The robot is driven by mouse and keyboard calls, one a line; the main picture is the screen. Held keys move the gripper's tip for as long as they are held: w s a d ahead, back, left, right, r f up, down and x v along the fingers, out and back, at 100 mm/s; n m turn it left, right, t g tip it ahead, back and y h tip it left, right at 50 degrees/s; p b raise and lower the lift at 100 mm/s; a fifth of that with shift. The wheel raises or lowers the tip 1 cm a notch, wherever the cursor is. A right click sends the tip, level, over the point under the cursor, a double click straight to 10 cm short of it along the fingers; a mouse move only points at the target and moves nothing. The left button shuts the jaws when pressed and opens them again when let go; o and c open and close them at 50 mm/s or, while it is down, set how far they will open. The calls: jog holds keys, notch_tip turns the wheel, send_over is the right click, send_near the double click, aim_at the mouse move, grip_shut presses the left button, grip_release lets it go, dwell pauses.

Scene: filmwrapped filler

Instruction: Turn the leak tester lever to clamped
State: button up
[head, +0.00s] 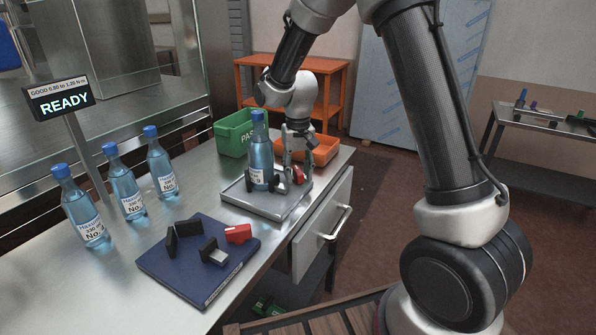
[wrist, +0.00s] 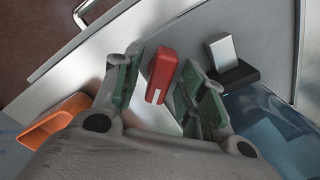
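A red lever (head: 298,174) sits on a grey tray-like fixture (head: 283,212) at the bench's right edge, beside black blocks. A blue bottle (head: 260,152) stands upright on this fixture. My gripper (head: 297,160) reaches down over the lever. In the wrist view the red lever (wrist: 161,75) lies between the open fingers of my gripper (wrist: 158,68), with gaps visible on both sides. A second red lever (head: 238,233) is on a dark blue base (head: 190,285) with black blocks. I see no label that tells which fixture is the leak tester.
Several blue bottles stand on the bench, three at left, near a display (head: 62,98) reading READY. A green bin (head: 234,133) and an orange bin (head: 322,152) stand behind the fixture. A drawer handle (head: 340,222) sticks out below the bench edge.

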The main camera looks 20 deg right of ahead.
aim_at(298, 170)
notch_tip(298, 170, up, 12)
dwell(0.6)
jog(key=s+d+r+t, duration=0.1)
jog(key=s+d+r, duration=0.1)
jog(key=s+d, duration=0.3)
jog(key=s+d+r+t, duration=0.2)
jog(key=s+d, duration=0.3)
jog(key=s, duration=0.9)
jog(key=s+d+r+t, duration=0.1)
jog(key=s+d+r, duration=0.3)
jog(key=s, duration=0.6)
jog(key=shift+d+r, duration=0.2)
jog(key=shift+d, duration=0.5)
